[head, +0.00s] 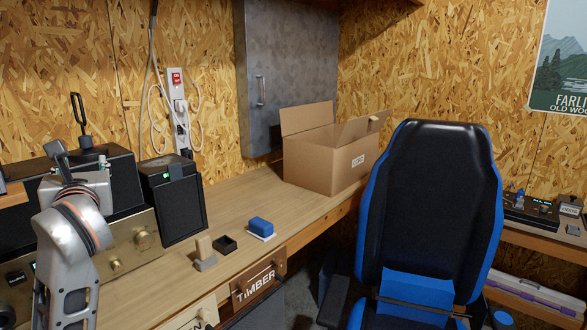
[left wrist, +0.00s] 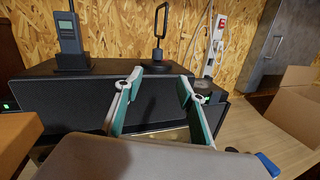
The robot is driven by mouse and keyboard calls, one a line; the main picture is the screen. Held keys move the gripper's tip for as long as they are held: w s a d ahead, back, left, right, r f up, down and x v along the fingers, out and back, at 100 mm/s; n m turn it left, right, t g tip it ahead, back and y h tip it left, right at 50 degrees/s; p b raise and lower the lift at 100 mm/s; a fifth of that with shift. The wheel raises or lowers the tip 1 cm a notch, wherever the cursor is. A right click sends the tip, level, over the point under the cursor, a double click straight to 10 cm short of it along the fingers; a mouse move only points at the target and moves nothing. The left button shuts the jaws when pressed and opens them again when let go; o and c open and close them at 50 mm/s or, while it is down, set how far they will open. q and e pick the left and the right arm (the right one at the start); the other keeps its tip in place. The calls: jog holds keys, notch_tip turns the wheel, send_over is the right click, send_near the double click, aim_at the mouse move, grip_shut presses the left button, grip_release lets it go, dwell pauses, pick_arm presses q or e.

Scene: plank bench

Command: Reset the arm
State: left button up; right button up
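My left arm (head: 72,235) rises from the bottom left of the head view, in front of the audio gear on the bench. Its gripper (head: 80,156) is at the top, near the black cabinet. In the left wrist view the two fingers of the left gripper (left wrist: 160,82) stand apart with nothing between them. They point toward the black cabinet (left wrist: 75,102), which fills the middle behind them. Whether the fingers touch the cabinet is unclear. My right gripper is in neither view.
A blue-black chair (head: 432,190) stands in front. Bare planks lie between speaker and box.

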pick_arm(q)
jog(key=s+f+m+t+y, duration=0.2)
jog(key=s+f+m+y, duration=0.35)
jog(key=m, duration=0.25)
jog(key=s+d+f+m+t+h, duration=0.1)
jog(key=s+d+f+m+h, duration=0.1)
jog(key=d+f+m+h, duration=0.95)
jog(key=s+d+f+m+t+h, duration=0.15)
jog(key=d+f+m+h, duration=0.6)
jog(key=f+m, duration=0.8)
jog(key=s+d+f+m+g, duration=0.1)
jog(key=s+f+m+g, duration=0.2)
jog(key=f, duration=0.6)
jog(key=s+f+m+g, duration=0.3)
jog(key=s+f+m, duration=0.1)
jog(key=s+f, duration=0.4)
jog(key=s+d+f+m+g, duration=0.1)
jog(key=s+f+m+g, duration=0.2)
jog(key=s+f, duration=0.3)
notch_tip(320, 180, down, 4)
jog(key=shift+d+f+m, duration=0.2)
jog(key=shift+d+m, duration=0.1)
jog(key=shift+m, duration=0.1)
jog(key=shift+g+y, duration=0.25)
